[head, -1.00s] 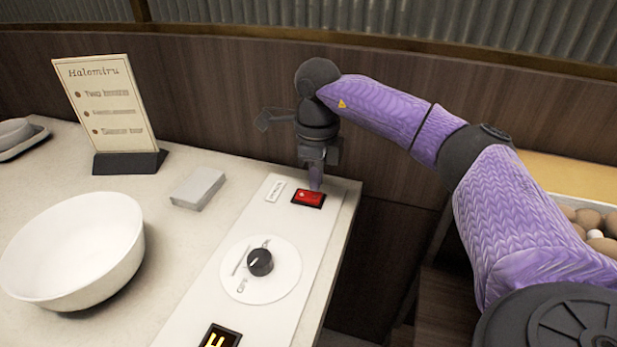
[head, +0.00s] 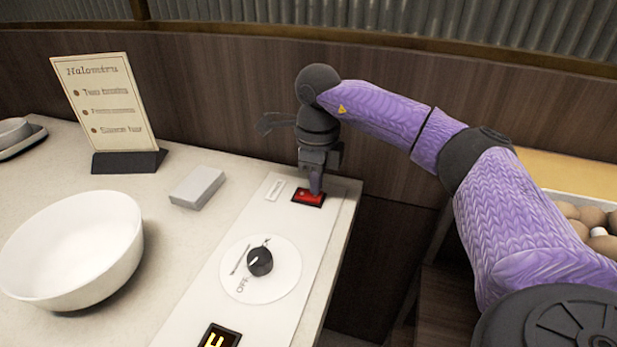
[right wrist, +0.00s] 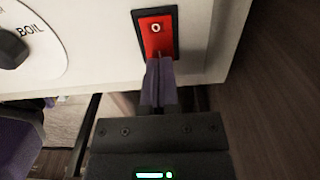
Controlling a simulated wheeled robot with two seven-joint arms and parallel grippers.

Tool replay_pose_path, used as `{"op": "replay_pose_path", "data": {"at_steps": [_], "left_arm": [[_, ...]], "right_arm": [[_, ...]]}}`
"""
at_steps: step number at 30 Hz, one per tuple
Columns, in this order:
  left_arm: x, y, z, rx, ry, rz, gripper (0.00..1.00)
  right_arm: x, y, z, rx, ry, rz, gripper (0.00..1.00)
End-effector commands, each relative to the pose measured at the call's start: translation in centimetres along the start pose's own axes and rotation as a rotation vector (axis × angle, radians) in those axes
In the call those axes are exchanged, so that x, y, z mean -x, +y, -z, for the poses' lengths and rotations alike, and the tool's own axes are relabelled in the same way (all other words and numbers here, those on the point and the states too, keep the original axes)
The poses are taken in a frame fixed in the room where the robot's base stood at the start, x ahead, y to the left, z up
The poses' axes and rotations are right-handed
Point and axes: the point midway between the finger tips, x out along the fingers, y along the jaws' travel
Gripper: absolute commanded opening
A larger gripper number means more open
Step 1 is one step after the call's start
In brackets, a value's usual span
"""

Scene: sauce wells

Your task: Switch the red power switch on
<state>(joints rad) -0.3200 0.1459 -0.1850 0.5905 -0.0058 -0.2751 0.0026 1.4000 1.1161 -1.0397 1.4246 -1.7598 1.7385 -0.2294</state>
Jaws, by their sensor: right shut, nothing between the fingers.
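The red power switch (head: 301,196) sits in a black frame at the far end of the white control panel (head: 215,285). In the right wrist view the switch (right wrist: 155,38) shows a white "0" mark on its upper part. My right gripper (head: 317,190) is shut and empty, pointing down at the switch. In the right wrist view its purple fingertips (right wrist: 158,66) are at the lower end of the switch and cover that part. They look to be touching it, but I cannot tell how hard. My left gripper is not in view.
A white bowl (head: 75,250), a grey block (head: 197,187) and a menu sign (head: 105,105) stand to the left. Eggs (head: 590,220) lie at the right.

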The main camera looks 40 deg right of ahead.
Motion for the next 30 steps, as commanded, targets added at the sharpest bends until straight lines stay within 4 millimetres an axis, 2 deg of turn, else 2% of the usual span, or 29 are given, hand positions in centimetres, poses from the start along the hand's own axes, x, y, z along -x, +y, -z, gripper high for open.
{"op": "replay_pose_path", "data": {"at_steps": [14, 30], "left_arm": [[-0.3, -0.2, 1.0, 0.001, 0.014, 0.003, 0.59], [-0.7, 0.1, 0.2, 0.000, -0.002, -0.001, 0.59]], "right_arm": [[-0.7, 0.0, 0.0, 0.000, -0.001, 0.000, 0.00], [-1.9, 0.1, 0.0, 0.001, 0.004, -0.003, 0.00]]}}
